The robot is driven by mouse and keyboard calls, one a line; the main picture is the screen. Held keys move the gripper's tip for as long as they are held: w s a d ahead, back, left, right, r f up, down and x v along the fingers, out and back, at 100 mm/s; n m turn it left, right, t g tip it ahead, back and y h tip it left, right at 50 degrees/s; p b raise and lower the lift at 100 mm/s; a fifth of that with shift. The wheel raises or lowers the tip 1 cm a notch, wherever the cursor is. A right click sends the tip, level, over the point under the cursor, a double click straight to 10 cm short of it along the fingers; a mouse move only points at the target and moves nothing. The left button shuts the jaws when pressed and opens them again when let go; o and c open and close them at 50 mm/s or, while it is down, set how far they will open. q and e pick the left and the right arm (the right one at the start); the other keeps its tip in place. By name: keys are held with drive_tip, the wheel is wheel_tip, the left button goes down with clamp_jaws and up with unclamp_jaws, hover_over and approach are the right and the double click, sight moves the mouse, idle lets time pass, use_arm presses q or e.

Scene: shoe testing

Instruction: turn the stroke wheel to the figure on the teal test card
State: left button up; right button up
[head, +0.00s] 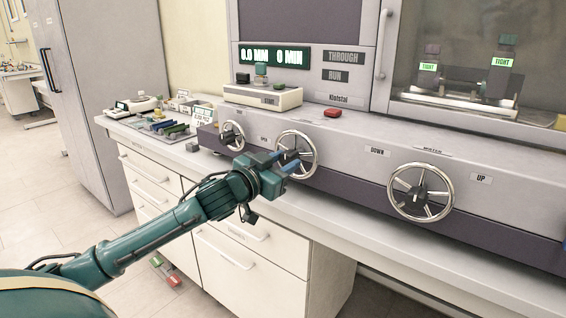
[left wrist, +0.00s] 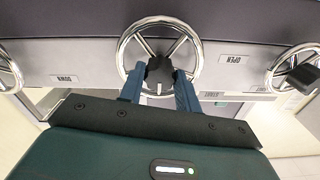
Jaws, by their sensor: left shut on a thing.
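Three chrome hand wheels line the machine's front: a small left wheel (head: 231,121), a middle wheel (head: 310,137) and a right wheel (head: 446,182). I cannot read which is the stroke wheel. My left gripper (head: 291,160) is at the middle wheel. In the left wrist view its blue fingers (left wrist: 157,88) close on the dark hub (left wrist: 159,69) of that wheel, inside the rim (left wrist: 124,48). A small white card (head: 203,111) with green print stands on the bench at the left; its figure is unreadable. The display (head: 273,55) reads 0.0 MM and 0 MIN. My right gripper is out of view.
DOWN (head: 377,152) and UP (head: 481,179) labels flank the right wheel. A red button (head: 333,113) and a white box (head: 262,97) sit on the machine's top ledge. A tray of coloured pieces (head: 170,128) lies at the left. Drawers (head: 236,258) are below the bench edge.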

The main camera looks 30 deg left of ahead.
use_arm(q)
drive_tip(key=shift+m+p, duration=0.3)
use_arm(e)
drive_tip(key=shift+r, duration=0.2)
use_arm(q)
drive_tip(key=shift+m, duration=0.3)
drive_tip(key=shift+r+m+p, duration=0.15)
drive_tip(key=shift+m+p, duration=1.05)
drive_tip(key=shift+m, duration=0.4)
drive_tip(key=m+p, duration=0.1)
drive_tip(key=m, duration=0.1)
drive_tip(key=shift+m, duration=0.3)
drive_tip(key=m+p, duration=0.1)
drive_tip(key=m, duration=0.1)
drive_tip(key=shift+m+p, duration=0.35)
drive_tip(key=shift+m, duration=0.05)
drive_tip(key=m+p, duration=0.1)
drive_tip(key=m, duration=0.1)
drive_tip(key=shift+m, duration=0.3)
drive_tip(key=shift+m+p, duration=0.5)
drive_tip(key=shift+m, duration=0.9)
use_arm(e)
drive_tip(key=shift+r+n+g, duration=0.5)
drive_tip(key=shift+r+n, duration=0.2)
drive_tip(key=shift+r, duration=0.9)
